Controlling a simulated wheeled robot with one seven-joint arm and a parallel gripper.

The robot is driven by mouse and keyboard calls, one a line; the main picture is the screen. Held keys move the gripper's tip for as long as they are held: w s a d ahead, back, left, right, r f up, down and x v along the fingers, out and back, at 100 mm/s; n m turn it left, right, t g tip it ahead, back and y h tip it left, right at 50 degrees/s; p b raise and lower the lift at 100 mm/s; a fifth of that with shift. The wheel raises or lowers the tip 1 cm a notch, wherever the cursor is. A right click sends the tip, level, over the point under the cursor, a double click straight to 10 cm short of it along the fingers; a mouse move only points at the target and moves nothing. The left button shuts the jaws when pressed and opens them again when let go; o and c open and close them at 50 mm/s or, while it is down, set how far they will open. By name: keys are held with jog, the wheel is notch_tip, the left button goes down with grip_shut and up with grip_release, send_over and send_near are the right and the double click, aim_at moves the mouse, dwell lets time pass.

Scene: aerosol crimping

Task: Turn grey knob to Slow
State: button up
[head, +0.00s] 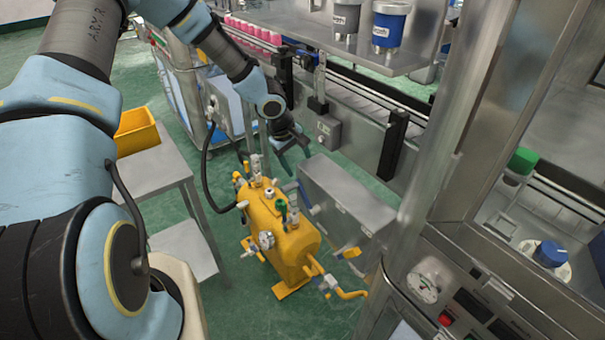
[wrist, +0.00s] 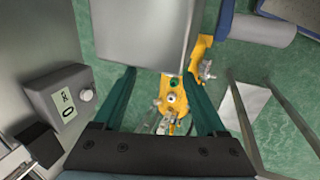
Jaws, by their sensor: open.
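A grey knob (wrist: 86,95) sticks out from the side of a small grey control box (wrist: 45,92) at the left of the wrist view. The box carries a pale label (wrist: 67,103) whose markings are too small to read surely, so I cannot tell the knob's setting. The box also shows in the head view (head: 328,130), mounted on the conveyor's side. My gripper (wrist: 158,74) is open and empty, its two dark green fingers pointing down, with the knob outside them to the left. In the head view my gripper (head: 291,148) hangs just left of the box, apart from it.
A yellow tank (head: 285,238) with valves stands on the green floor below my gripper. A grey metal box (head: 345,195) sits beside the conveyor, near the fingers. A steel table (head: 150,172) with a yellow bin (head: 136,130) is at left. A machine frame (head: 470,130) stands at right.

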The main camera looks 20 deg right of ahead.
jog(key=x, duration=0.5)
jog(key=shift+f, duration=0.1)
grip_shut()
dwell(0.5)
